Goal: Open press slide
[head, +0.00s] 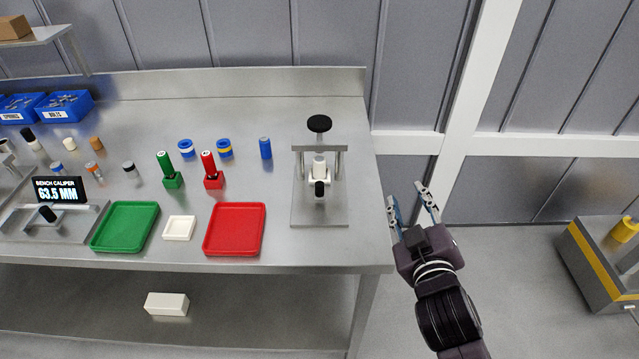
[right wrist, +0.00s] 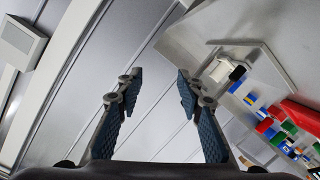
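The press (head: 320,170) stands at the right end of the steel bench, on a flat base plate. It has a round black knob on top, a grey crossbar frame, and a white slide part with a black handle (head: 320,188) at the front. The press also shows in the right wrist view (right wrist: 222,68), up and to the right of the fingers. My right gripper (head: 410,193) is open and empty, off the bench's right edge and to the right of the press. In the right wrist view its fingers (right wrist: 158,90) are wide apart with nothing between. My left gripper is out of view.
A red tray (head: 235,252), a small white dish (head: 179,228) and a green tray (head: 95,246) lie left of the press. Red, green and blue cylinders stand behind them. A caliper display (head: 60,190) is at the left.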

